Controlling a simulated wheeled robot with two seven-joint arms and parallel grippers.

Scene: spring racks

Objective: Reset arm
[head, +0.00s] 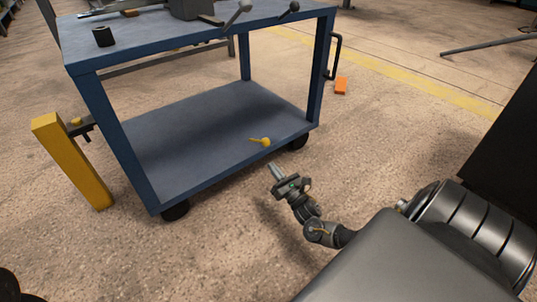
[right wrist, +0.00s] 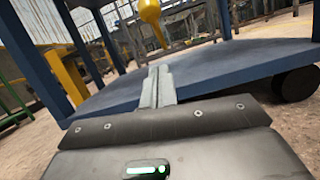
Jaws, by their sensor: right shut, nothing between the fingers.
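My right gripper (head: 275,171) is in front of the near edge of the blue cart's lower shelf in the head view. Its fingers are together with nothing between them, as the right wrist view (right wrist: 157,85) also shows. A small yellow object (head: 261,141) is just beyond the fingertips near the shelf's front edge; a yellow piece also shows above the fingers in the right wrist view (right wrist: 150,12). I cannot tell whether it rests on the shelf. My left gripper is not in view.
An orange block (head: 341,86) lies on the floor at right. Floor around my right arm is clear.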

